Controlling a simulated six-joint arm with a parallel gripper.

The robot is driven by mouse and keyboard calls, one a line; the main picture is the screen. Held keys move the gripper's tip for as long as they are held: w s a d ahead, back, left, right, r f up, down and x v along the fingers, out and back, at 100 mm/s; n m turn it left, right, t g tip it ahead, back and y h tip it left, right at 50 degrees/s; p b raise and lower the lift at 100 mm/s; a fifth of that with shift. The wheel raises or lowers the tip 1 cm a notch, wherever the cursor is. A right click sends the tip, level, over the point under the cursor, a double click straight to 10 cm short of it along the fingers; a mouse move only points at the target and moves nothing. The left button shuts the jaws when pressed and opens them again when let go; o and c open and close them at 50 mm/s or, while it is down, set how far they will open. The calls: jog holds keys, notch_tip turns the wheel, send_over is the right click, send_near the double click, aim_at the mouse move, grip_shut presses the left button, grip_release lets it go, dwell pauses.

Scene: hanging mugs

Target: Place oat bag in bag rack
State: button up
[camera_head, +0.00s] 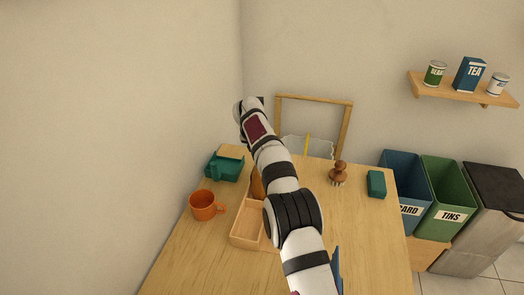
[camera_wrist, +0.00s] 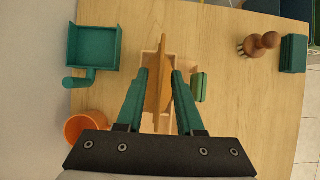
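A thin orange-brown upright thing stands in a light wooden box; it shows in the wrist view (camera_wrist: 164,62) and partly behind my arm in the head view (camera_head: 257,184). I cannot tell whether it is the oat bag; no label shows. The box (camera_head: 243,241), perhaps the bag rack, is partly covered by my arm, and its pale edges show in the wrist view (camera_wrist: 148,121). My gripper (camera_wrist: 161,72) is open, with a teal finger on each side of the brown thing and apparent gaps between. In the head view my arm hides the fingers.
An orange mug (camera_head: 204,205) and a teal tray (camera_head: 224,168) stand left of the box. A wooden frame (camera_head: 313,99) with a pale scalloped thing (camera_head: 319,148) is at the back.

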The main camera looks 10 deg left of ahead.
jog(key=v, duration=1.2)
jog(key=s+d+r+m+g, duration=0.2)
jog(key=s+d+r+m, duration=0.1)
jog(key=s+d+m, duration=0.75)
jog(key=s+d+f+m+g, duration=0.1)
jog(key=s+d+m, duration=0.3)
jog(key=s+m, duration=0.6)
jog(key=s+d+f+m+g+y, duration=0.1)
jog(key=s+d+f+m, duration=0.3)
jog(key=s+m, duration=0.6)
jog(key=s+d+f+m+g, duration=0.2)
jog(key=s+d+f+m, duration=0.1)
jog(key=s+m, duration=0.8)
jog(key=shift+s+d+f+y, duration=0.2)
jog(key=shift+s+d+y, duration=0.2)
jog(key=shift+s+d, duration=0.1)
